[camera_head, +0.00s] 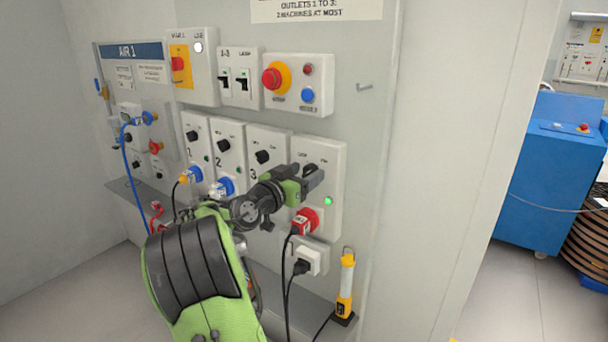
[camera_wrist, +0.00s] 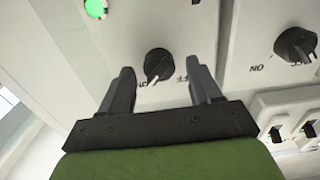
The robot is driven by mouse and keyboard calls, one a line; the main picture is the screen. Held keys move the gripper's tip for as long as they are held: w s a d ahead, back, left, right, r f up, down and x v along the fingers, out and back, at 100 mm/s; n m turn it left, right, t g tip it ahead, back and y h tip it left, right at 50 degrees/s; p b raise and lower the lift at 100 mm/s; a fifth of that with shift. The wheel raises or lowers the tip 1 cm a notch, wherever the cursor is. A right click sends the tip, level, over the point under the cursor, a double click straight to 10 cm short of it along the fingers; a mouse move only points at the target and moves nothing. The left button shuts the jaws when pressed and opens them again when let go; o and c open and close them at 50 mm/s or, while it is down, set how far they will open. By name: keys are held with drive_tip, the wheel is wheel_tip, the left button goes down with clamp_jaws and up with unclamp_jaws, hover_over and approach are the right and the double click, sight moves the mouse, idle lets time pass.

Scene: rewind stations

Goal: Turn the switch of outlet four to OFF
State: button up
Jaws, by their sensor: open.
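The outlet four panel (camera_head: 332,165) is the rightmost white box in the lower row, with a lit green lamp (camera_head: 328,201) and a red plug (camera_head: 303,222) below. My gripper (camera_head: 312,178) is in front of it and hides its switch in the head view. In the wrist view the black rotary switch (camera_wrist: 158,63) shows with its white mark pointing down-left towards the ON label. An OFF label is to the right. My gripper (camera_wrist: 160,74) is open, with one finger on each side of the switch; contact cannot be told. The green lamp (camera_wrist: 96,8) is lit there too.
Other outlet switches (camera_head: 262,157) sit left of it. A red emergency button (camera_head: 272,78) and a blue button (camera_head: 307,95) are above. A yellow work lamp (camera_head: 345,285) stands below right. Black cables hang under the plugs. A blue machine (camera_head: 545,185) stands far right.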

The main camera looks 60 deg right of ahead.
drive_tip(key=shift+d, duration=0.25)
drive_tip(key=c, duration=1)
drive_tip(key=shift+c, duration=0.2)
drive_tip(key=shift+n, duration=0.3)
drive_tip(key=n+p, duration=0.2)
drive_tip(key=n, duration=0.1)
drive_tip(key=shift+r+n, duration=0.1)
drive_tip(key=shift+n, duration=0.3)
drive_tip(key=n+p, duration=0.3)
drive_tip(key=n, duration=0.1)
drive_tip(key=shift+w+n, duration=0.15)
drive_tip(key=shift+n, duration=0.15)
drive_tip(key=n+p, duration=0.4)
drive_tip(key=n, duration=0.1)
drive_tip(key=shift+f+n+p, duration=0.15)
drive_tip(key=shift+n+p, duration=0.7)
drive_tip(key=shift+n, duration=0.15)
drive_tip(key=shift+f+n+p, duration=0.1)
drive_tip(key=shift+n+p, duration=0.7)
drive_tip(key=shift+n, duration=0.2)
